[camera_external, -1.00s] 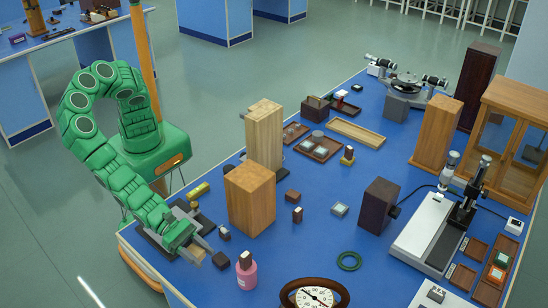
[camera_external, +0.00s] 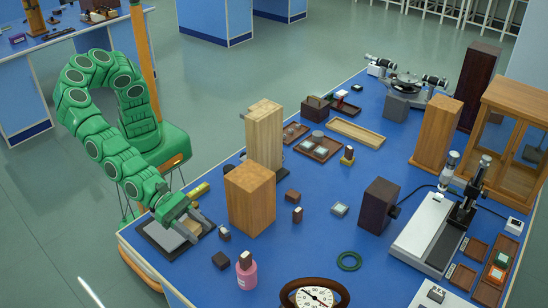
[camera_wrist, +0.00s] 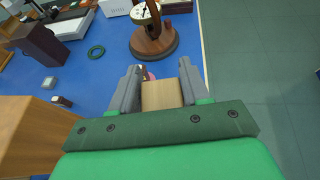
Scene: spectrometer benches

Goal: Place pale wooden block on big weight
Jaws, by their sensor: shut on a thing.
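The pale wooden block (camera_wrist: 161,95) is between the two grey jaws of my gripper (camera_wrist: 158,76) in the wrist view. In the external view my gripper (camera_external: 197,227) is shut on the block, low over the near left corner of the bench. A dark-framed grey tray (camera_external: 158,238) lies partly under the gripper and hides behind it in part. I cannot tell for sure which thing is the big weight. A small brass cylinder (camera_external: 200,190) lies just behind the gripper.
A tall wooden block (camera_external: 250,200) stands to the right, with a paler one (camera_external: 264,135) behind. A round dial (camera_external: 315,298) is at the front edge.

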